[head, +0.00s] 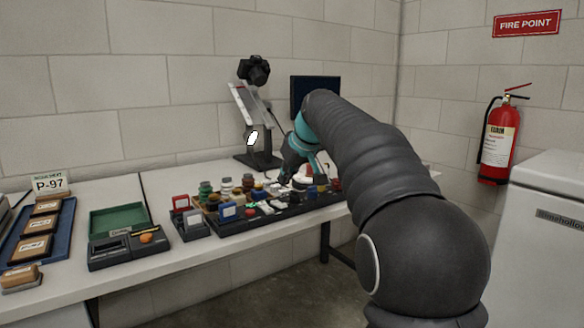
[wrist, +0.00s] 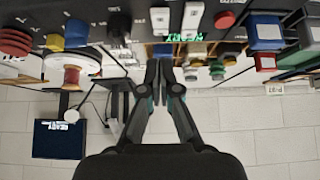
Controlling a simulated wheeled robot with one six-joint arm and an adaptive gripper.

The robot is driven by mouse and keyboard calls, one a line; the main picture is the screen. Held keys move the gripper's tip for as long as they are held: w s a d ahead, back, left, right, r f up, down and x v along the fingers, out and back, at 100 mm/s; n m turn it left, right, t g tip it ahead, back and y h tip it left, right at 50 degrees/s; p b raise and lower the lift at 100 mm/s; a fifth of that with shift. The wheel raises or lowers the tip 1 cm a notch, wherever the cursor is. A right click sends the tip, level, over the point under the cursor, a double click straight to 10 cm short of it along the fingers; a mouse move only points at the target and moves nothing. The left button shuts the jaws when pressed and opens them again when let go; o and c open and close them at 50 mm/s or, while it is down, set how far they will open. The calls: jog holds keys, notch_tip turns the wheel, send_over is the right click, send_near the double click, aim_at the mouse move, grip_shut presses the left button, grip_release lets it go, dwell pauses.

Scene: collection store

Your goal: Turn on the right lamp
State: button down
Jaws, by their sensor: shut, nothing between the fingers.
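A lamp-like head with a bright white face (head: 252,138) is at the copy stand (head: 262,162) in the head view. I cannot make out a second lamp there; my arm hides part of that area. A dark control panel (head: 232,228) lies along the table's front edge. In the wrist view, two white rocker-like switches (wrist: 160,20) (wrist: 193,18) sit on the panel (wrist: 226,32), above a green READY sign. My gripper (wrist: 165,65) is shut and empty, its tips just below the switches in that view. In the head view my gripper (head: 285,178) is over the back of the panel, partly hidden.
A camera (head: 254,70) tops the stand, and a dark monitor (head: 314,92) stands behind my arm. Coloured knobs and spools crowd around the panel. A green-lined box (head: 118,220) and a blue tray (head: 17,250) are left. A fire extinguisher (head: 497,140) hangs right.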

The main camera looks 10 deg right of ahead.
aim_at(280, 204)
jog(key=shift+w+f+b, duration=0.1)
jog(key=shift+f+b, duration=0.35)
jog(key=shift+f, duration=2.05)
jog(key=shift+a, duration=0.1)
